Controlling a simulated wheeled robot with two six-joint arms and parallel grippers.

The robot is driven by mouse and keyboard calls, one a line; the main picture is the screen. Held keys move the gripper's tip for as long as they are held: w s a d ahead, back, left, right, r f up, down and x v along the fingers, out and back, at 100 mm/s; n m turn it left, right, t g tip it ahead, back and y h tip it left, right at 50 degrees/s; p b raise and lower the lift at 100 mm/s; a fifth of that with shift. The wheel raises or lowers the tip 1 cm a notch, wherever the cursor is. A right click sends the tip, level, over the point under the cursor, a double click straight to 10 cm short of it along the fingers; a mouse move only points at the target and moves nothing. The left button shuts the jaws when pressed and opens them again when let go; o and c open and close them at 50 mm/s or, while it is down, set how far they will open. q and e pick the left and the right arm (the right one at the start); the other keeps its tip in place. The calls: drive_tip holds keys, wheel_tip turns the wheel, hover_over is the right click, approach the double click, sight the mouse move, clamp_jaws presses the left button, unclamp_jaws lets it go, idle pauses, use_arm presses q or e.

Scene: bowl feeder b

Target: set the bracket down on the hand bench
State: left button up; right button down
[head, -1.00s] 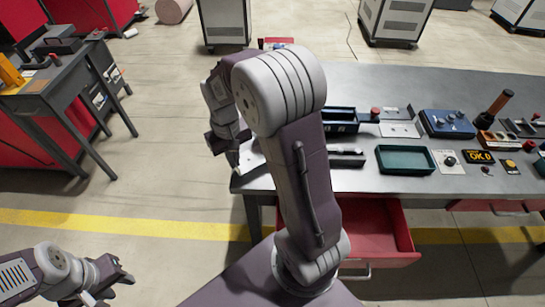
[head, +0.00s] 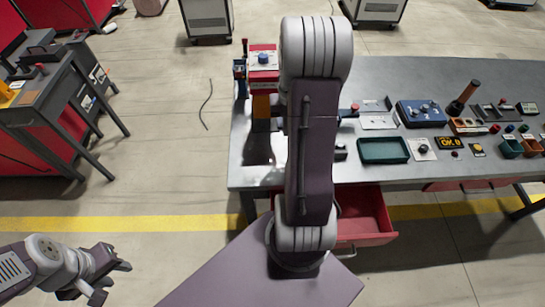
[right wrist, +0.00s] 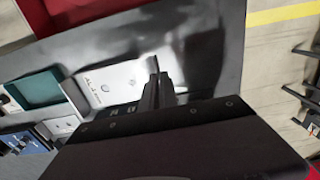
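The bracket (right wrist: 112,86), a pale metal plate with holes, shows in the right wrist view at my right gripper (right wrist: 156,88). The fingers look shut on it, above the grey bench top (right wrist: 208,40); any gap beneath it is hard to judge. In the head view my right arm hides this gripper and the bracket. The wide grey bench (head: 435,78), apparently the hand bench, stands ahead and to the right. My left gripper (head: 112,280) is at the lower left over the floor, open and empty, away from the bench.
A teal tray (head: 384,150), a pale plate (head: 378,121) and a blue box (head: 421,113) stand on the bench right of my arm. A red drawer (head: 368,212) is open in front.

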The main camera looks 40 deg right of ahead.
drive_tip(key=w+a+f, duration=0.2)
drive_tip(key=a, duration=0.1)
drive_tip(key=w+a+f, duration=0.2)
drive_tip(key=a, duration=0.1)
drive_tip(key=w+a+f, duration=0.2)
drive_tip(key=a+f, duration=0.1)
drive_tip(key=a, duration=0.1)
drive_tip(key=f, duration=0.3)
drive_tip(key=shift+s+f, duration=0.1)
drive_tip(key=shift+s, duration=0.1)
drive_tip(key=shift+w+f, duration=0.15)
drive_tip(key=shift+f, duration=0.25)
drive_tip(key=shift+f, duration=0.1)
drive_tip(key=c, duration=1.6)
unclamp_jaws()
drive_tip(key=shift+c, duration=0.2)
